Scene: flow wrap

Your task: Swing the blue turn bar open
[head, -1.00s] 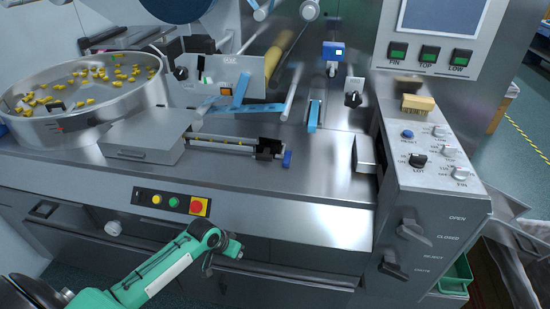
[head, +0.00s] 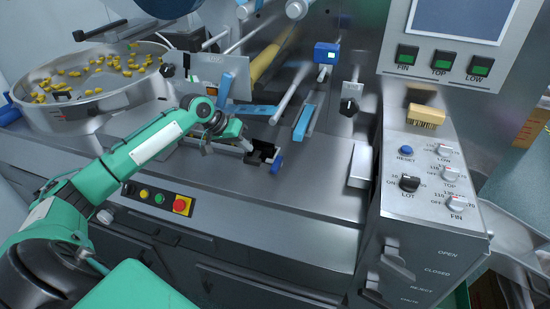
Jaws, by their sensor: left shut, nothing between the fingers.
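A narrow blue bar (head: 304,122) stands slanted on the machine deck, right of centre in the head view. A longer blue strip (head: 250,109) lies to its left, partly behind my arm. I cannot tell for certain which of these is the turn bar. My left gripper (head: 246,145) is shut and empty. It is low over the deck, left of the narrow blue bar and apart from it, beside a black block with a blue knob (head: 277,164). My right gripper is out of view.
A round steel bowl (head: 100,107) of yellow pieces stands at the left. A blue-fronted box on a post (head: 326,54) rises behind the bars. A control box (head: 428,170) with knobs and a yellow brush (head: 426,115) bounds the right. The front deck (head: 310,205) is clear.

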